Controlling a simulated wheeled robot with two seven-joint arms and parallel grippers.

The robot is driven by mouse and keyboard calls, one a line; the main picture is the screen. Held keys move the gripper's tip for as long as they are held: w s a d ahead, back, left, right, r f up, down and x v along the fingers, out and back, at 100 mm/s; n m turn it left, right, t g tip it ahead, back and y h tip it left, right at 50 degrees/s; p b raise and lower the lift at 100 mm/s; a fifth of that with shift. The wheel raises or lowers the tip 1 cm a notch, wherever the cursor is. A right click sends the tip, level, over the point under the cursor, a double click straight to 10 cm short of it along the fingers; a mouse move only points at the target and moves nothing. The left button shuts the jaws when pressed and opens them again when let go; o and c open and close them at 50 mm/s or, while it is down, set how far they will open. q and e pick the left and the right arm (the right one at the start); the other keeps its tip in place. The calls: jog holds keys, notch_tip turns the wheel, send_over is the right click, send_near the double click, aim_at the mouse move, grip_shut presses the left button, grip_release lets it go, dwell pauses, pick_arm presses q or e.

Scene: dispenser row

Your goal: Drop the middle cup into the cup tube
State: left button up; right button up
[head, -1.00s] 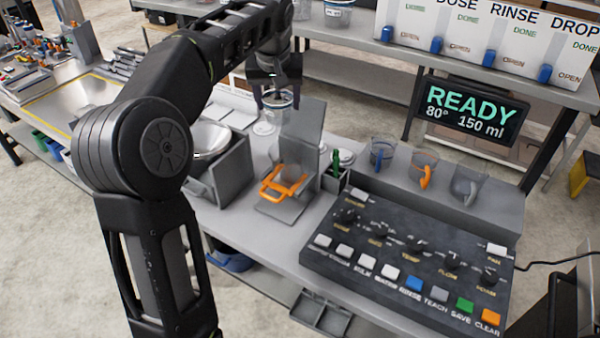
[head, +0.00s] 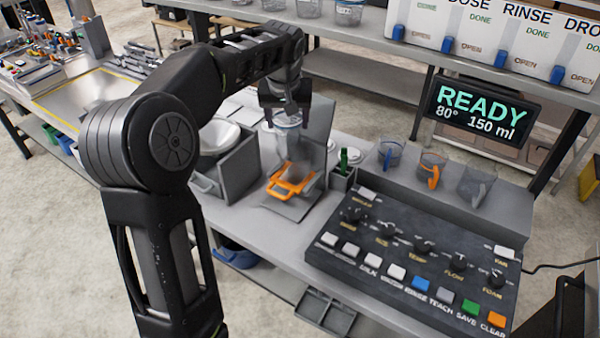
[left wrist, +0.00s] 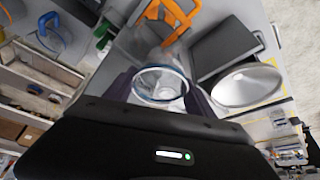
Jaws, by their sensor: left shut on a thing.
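My left gripper (head: 286,108) is shut on a clear cup with a blue rim (head: 288,122). In the left wrist view the cup (left wrist: 160,85) sits between the two fingers, its open mouth toward the camera. In the head view the cup is in front of the grey upright plate, above and behind the orange-handled piece (head: 290,180). That piece also shows beyond the cup in the left wrist view (left wrist: 172,15). I cannot tell which thing is the cup tube, nor whether the cup touches anything below. My right gripper is not in view.
Cups with blue (head: 390,155), orange (head: 432,168) and grey (head: 475,187) handles stand on a ledge behind the control panel (head: 410,250). A green bottle (head: 343,160) stands beside the plate. A grey box (head: 225,170) and a bowl (head: 218,135) lie left.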

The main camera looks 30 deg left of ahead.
pick_arm(q)
jog(key=o, duration=1.4)
jog(key=shift+r, duration=0.1)
jog(key=shift+s+d+r, duration=0.15)
jog(key=shift+s+r, duration=0.05)
jog(key=shift+r, duration=0.35)
jog(key=b+v, duration=0.1)
jog(key=v, duration=0.5)
jog(key=shift+s+r+b, duration=0.1)
jog(key=shift+r+b, duration=0.1)
jog(key=shift+b, duration=0.1)
